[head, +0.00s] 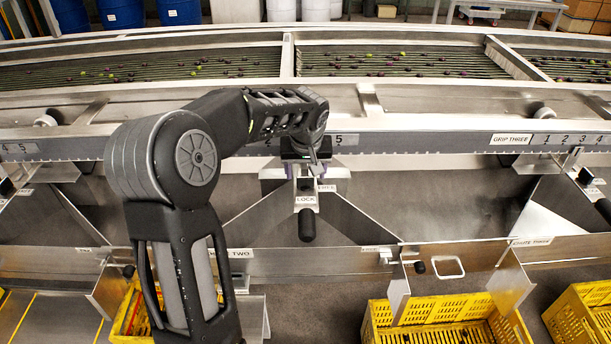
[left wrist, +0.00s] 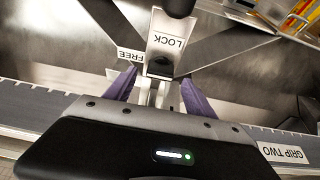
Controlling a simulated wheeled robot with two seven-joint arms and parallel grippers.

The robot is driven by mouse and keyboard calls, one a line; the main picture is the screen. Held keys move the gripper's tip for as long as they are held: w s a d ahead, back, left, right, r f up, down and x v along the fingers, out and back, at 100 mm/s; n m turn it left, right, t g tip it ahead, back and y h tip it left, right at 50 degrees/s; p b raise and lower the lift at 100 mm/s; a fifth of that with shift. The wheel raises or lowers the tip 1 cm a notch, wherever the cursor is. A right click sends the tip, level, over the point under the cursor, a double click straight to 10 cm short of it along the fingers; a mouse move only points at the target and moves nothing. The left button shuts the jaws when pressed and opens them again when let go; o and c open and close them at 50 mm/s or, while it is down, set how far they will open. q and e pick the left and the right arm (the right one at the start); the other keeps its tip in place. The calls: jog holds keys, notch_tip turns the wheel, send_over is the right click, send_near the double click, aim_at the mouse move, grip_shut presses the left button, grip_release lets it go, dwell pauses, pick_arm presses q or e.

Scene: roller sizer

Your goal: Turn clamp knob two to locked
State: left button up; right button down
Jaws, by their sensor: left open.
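The left gripper (head: 306,172) is open in front of the machine's rail, its fingers pointing down toward a metal bracket. In the left wrist view its two purple fingers (left wrist: 159,78) stand apart on either side of a small dark knob (left wrist: 160,66), apparently clamp knob two, with no clear contact. The knob shows partly in the head view, just above a white LOCK plate (head: 306,200). The LOCK plate (left wrist: 166,43) and a FREE label (left wrist: 130,54) show beside it. The knob's exact turn cannot be told. The right gripper is not in view.
A black handle (head: 307,228) hangs below the LOCK plate. Sloped metal chute walls flank it. The scaled rail (head: 430,143) runs behind, with a GRIP TWO label (left wrist: 287,153). Yellow crates (head: 450,318) stand below. The roller bed (head: 400,62) carries small fruit.

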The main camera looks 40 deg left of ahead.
aim_at(305, 178)
pick_arm(q)
jog(key=shift+x, duration=1.6)
jog(key=shift+c, duration=0.4)
jog(key=c, duration=1.3)
